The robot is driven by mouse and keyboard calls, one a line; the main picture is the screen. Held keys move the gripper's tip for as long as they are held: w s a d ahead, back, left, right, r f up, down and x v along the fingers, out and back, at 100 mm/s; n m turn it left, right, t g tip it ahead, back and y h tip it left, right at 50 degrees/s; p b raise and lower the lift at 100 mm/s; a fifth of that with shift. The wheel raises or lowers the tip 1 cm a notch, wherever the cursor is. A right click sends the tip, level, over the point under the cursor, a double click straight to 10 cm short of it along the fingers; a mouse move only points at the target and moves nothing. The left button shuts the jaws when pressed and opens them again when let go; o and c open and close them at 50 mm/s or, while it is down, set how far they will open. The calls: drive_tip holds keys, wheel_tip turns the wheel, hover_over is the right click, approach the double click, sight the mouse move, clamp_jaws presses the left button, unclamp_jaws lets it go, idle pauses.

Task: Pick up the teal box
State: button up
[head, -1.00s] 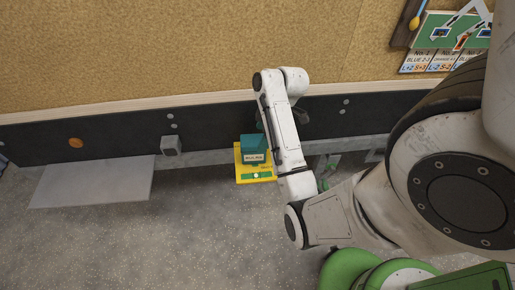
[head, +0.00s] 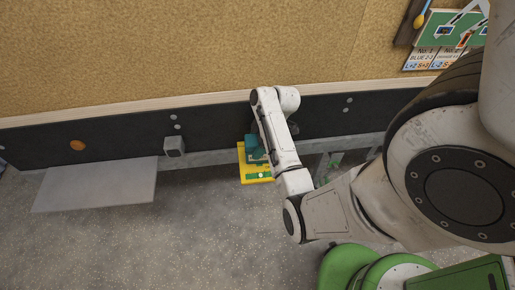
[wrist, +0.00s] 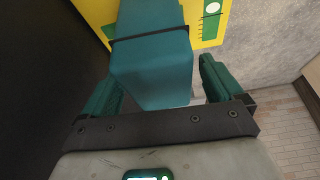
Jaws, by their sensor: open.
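The teal box (wrist: 152,65) fills the upper middle of the wrist view, with a dark band across it. My gripper (wrist: 161,72) is open, with one green finger on each side of the box. A gap shows at the right finger; whether the left finger touches the box I cannot tell. In the head view my arm hides most of the teal box (head: 252,143), and its label is not visible. A yellow pad (head: 257,176) with green markings lies by the box; it also shows beyond the box in the wrist view (wrist: 207,40).
A dark wall panel (head: 110,143) runs behind the pad. A grey plate (head: 95,184) lies to the left, and a small grey block (head: 174,146) stands between it and the pad.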

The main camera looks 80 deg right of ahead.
drive_tip(key=shift+w+f, duration=0.25)
drive_tip(key=shift+f, duration=0.3)
drive_tip(key=c, duration=1.1)
drive_tip(key=shift+r, duration=0.1)
drive_tip(key=shift+c, duration=0.2)
